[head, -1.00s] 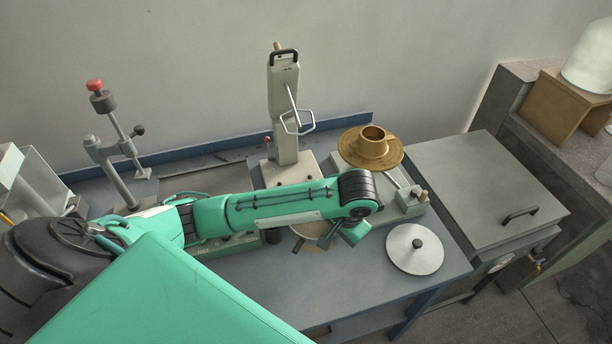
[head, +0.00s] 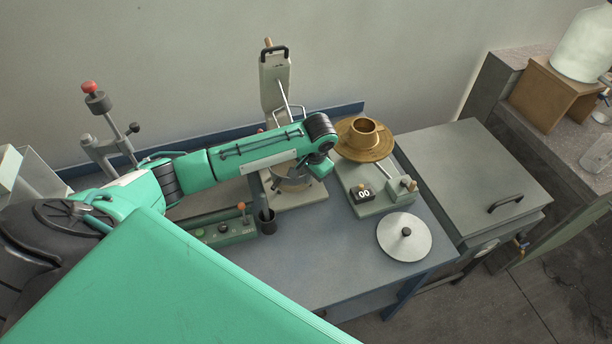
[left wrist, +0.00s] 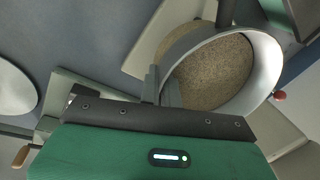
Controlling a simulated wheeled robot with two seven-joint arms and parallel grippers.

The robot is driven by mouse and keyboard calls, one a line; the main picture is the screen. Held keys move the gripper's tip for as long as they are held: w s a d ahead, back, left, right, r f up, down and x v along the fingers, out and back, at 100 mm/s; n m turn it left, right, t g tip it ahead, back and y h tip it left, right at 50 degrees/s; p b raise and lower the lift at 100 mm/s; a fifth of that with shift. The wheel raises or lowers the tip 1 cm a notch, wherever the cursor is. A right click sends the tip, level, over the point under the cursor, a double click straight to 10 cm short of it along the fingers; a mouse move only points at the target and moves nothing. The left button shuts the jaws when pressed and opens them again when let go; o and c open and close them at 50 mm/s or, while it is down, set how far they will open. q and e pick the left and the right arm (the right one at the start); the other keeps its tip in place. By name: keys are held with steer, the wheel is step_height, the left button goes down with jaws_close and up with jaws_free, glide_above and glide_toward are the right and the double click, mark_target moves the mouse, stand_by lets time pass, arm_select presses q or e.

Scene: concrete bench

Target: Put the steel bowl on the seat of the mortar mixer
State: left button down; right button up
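The steel bowl (head: 292,184) shows partly under my left forearm in the head view, in front of the mortar mixer's column. In the left wrist view the bowl (left wrist: 273,70) is large, with grainy sand-coloured contents. My left gripper (head: 310,167) is at the bowl's right side; in the wrist view its fingers (left wrist: 161,88) are close together on the bowl's wall. The mortar mixer (head: 276,85) has a pale column, a black top handle and a pale base (head: 313,191) on the bench. The bowl and my arm hide its seat; I cannot tell whether the bowl touches it. My right gripper is out of view.
A brass flow table (head: 365,139) with a counter (head: 364,194) stands right of the mixer. A round steel lid (head: 404,241) lies at the front right. The bench (head: 315,255) is clear in the front middle.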

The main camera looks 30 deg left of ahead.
arm_select(q)
steer(key=shift+w+a+r, duration=0.15)
steer(key=shift+w+a, duration=0.3)
steer(key=shift+a, duration=0.05)
step_height(320, 180, down, 4)
steer(key=shift+a+r+p, duration=0.1)
steer(key=shift+r+p, duration=0.1)
steer(key=shift+p, duration=0.65)
steer(key=shift+f, duration=0.1)
steer(key=c, duration=1.6)
jaws_free()
steer(key=shift+f, duration=0.1)
